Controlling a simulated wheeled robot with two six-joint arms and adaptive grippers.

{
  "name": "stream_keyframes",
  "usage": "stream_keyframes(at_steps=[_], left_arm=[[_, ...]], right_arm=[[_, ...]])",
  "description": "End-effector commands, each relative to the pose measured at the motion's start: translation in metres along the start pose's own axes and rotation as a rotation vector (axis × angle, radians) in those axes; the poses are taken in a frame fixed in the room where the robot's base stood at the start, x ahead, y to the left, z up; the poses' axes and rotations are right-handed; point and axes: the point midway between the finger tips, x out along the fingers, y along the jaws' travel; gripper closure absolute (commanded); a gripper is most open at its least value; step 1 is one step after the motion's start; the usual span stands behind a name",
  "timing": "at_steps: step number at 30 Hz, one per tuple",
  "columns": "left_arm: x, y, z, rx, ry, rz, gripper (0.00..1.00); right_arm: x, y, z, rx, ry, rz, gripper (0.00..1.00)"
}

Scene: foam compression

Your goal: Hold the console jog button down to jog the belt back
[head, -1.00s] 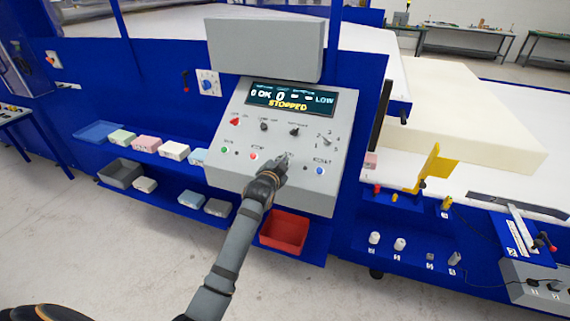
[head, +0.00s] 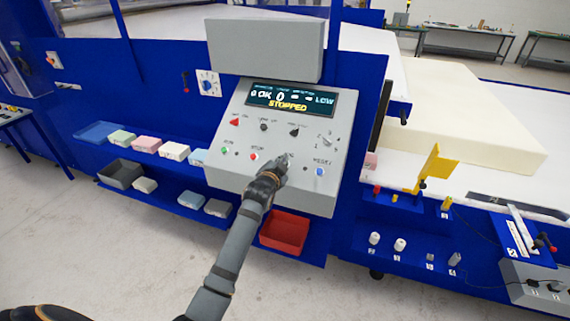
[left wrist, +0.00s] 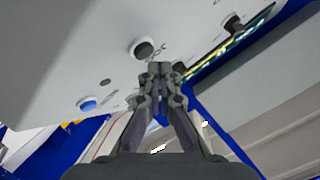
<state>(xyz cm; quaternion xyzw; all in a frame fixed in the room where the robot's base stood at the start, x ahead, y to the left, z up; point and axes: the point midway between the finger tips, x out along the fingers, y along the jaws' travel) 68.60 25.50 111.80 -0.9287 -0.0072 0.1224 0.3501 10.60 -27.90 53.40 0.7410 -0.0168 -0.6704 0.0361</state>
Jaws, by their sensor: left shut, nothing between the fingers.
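The grey console (head: 232,165) has a sloped face with a display (head: 302,99) reading STOPPED. In the head view my left gripper (head: 284,163) is shut and empty, its tip at the JOG label between the red stop button (head: 254,156) and the blue reset button (head: 319,171). The gripper hides the jog button there. In the left wrist view a dark round jog button (left wrist: 144,48) shows beside the JOG label, just beyond the closed fingertips (left wrist: 160,68). I cannot tell whether they touch it or whether it is pressed. My right gripper is not in view.
A red bin (head: 284,233) sits below the console. Shelves with small foam blocks (head: 174,150) and a grey bin (head: 121,173) are to the left. A large cream foam slab (head: 460,115) lies on the white belt at right, near a yellow bracket (head: 436,163).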

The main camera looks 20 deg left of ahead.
Motion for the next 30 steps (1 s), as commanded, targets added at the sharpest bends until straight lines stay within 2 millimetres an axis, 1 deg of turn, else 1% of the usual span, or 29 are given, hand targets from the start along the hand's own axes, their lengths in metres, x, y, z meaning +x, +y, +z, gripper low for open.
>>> stream_keyframes(at_steps=[8, 30], left_arm=[[0.0057, 0.0044, 0.0043, 0.0, -0.001, 0.001, 1.0], [0.009, 0.0066, 0.0065, 0.0, 0.0, 0.0, 1.0]], right_arm=[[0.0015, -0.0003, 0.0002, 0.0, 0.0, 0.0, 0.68], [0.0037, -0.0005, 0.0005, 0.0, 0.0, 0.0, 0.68]])
